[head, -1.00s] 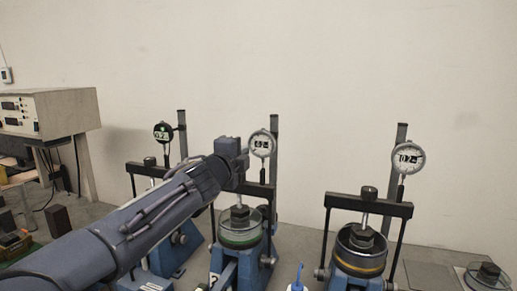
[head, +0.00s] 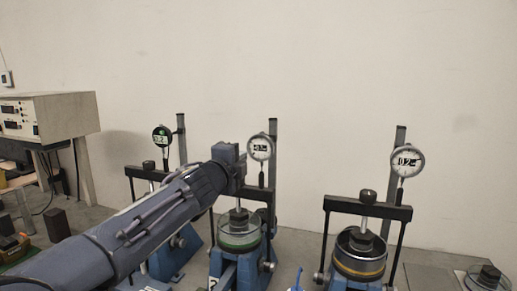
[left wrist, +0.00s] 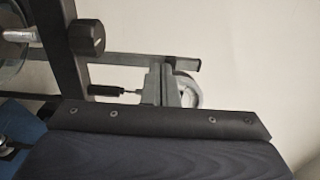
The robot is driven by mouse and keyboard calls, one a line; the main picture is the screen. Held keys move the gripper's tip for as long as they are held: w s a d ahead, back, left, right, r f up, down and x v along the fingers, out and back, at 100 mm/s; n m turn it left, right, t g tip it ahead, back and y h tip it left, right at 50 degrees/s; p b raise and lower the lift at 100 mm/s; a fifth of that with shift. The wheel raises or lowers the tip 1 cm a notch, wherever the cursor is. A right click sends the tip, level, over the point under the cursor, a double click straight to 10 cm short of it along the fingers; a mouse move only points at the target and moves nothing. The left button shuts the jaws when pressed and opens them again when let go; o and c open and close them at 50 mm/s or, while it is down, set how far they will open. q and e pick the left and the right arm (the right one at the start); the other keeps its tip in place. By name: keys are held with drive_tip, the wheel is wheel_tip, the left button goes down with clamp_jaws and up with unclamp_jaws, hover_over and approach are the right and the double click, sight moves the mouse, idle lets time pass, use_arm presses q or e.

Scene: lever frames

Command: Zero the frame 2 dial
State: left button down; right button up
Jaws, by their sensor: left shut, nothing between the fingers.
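Three lever frames stand in a row, each with a dial on a post. The middle frame has a round pale dial (head: 261,148) with a small dark display, too small to read surely. My left gripper (head: 241,164) is just left of and below this dial. In the left wrist view its fingers (left wrist: 162,87) are together and empty, in front of the pale dial rim (left wrist: 188,91), which they partly cover. I cannot tell whether they touch it. My right gripper is not in view.
The left frame has a dark dial with a green light (head: 162,136), the right frame a pale dial (head: 407,161). Dark crossbars and posts stand close to my gripper; a black knob (left wrist: 87,38) shows near it. A control box (head: 45,117) is at far left. The wall behind is bare.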

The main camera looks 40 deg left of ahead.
use_arm(q)
drive_tip(key=v, duration=0.6)
drive_tip(key=shift+a+p, duration=0.1)
drive_tip(key=shift+p, duration=0.3)
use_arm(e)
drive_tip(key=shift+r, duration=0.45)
